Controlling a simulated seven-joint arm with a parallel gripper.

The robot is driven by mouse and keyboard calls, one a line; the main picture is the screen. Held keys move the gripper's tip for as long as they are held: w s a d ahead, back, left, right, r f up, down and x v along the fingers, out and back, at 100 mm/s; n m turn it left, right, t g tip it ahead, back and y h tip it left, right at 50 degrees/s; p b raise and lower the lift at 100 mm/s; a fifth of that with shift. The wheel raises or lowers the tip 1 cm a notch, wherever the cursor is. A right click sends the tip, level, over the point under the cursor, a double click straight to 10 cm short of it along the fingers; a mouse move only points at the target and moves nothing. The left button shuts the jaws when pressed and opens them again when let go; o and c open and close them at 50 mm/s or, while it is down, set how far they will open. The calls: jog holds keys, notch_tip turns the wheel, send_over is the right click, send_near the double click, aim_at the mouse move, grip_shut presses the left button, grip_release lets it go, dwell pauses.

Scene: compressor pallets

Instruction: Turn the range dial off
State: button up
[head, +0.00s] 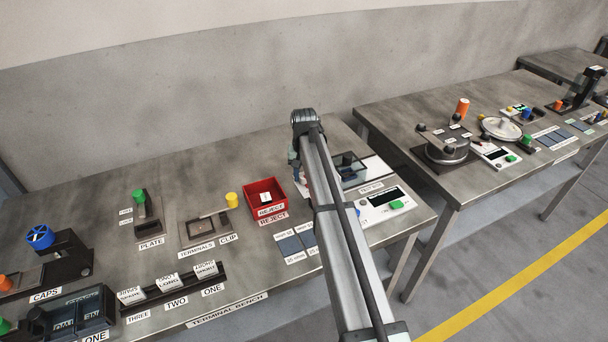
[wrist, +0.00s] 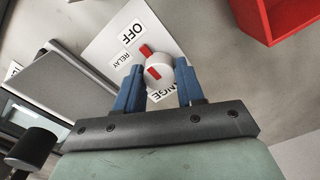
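The range dial (wrist: 158,74) is a round pale knob with a red stripe on its face, in the wrist view. It sits on a white panel (wrist: 105,48) with labels OFF (wrist: 130,35) and RELAY, and a partly hidden one ending in NGE. Another red mark (wrist: 145,51) lies just above the dial. My gripper (wrist: 158,72) has its blue fingers on either side of the dial. I cannot tell whether they touch it. In the head view my arm covers the dial, and only a small part of the gripper shows.
A red REJECT bin (head: 265,196) stands left of my arm and shows at the wrist view's upper right (wrist: 273,18). A white meter with a green knob (head: 396,205) lies right of my arm. A clear-walled box (head: 352,172) stands just behind it.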

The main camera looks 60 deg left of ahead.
jog(key=o, duration=0.4)
notch_tip(320, 180, up, 14)
jog(key=shift+f, duration=0.1)
dwell(0.6)
dwell(0.5)
